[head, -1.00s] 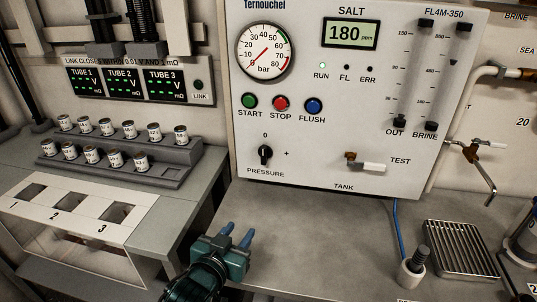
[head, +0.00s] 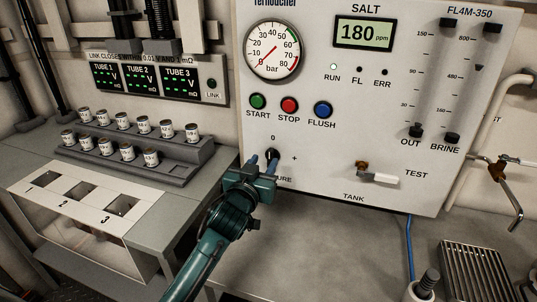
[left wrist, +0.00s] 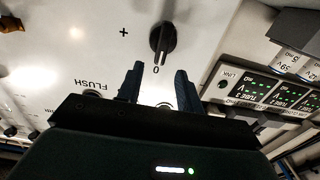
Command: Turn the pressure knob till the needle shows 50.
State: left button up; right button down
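The black pressure knob (head: 271,155) sits low on the white panel, partly hidden by my left gripper in the head view. In the left wrist view the knob (left wrist: 162,40) shows whole, its white pointer mark toward the 0. The round pressure gauge (head: 272,51) is at the panel's upper left; its red needle points to the lower left, near 0 bar. My left gripper (head: 263,162) is open, its blue fingers pointing at the panel. In the left wrist view its fingertips (left wrist: 159,68) are apart, with the knob just beyond the gap. My right gripper is not in view.
START (head: 257,101), STOP (head: 289,105) and FLUSH (head: 322,110) buttons sit above the knob. A TEST valve lever (head: 382,177) sticks out to the right. A stepped rack of small cans (head: 135,160) stands left. The grey bench (head: 330,250) below the panel is mostly clear.

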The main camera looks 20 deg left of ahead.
aim_at(269, 154)
pick_arm(q)
jog(key=shift+w+d, duration=0.15)
jog(key=shift+w, duration=2.15)
grip_shut()
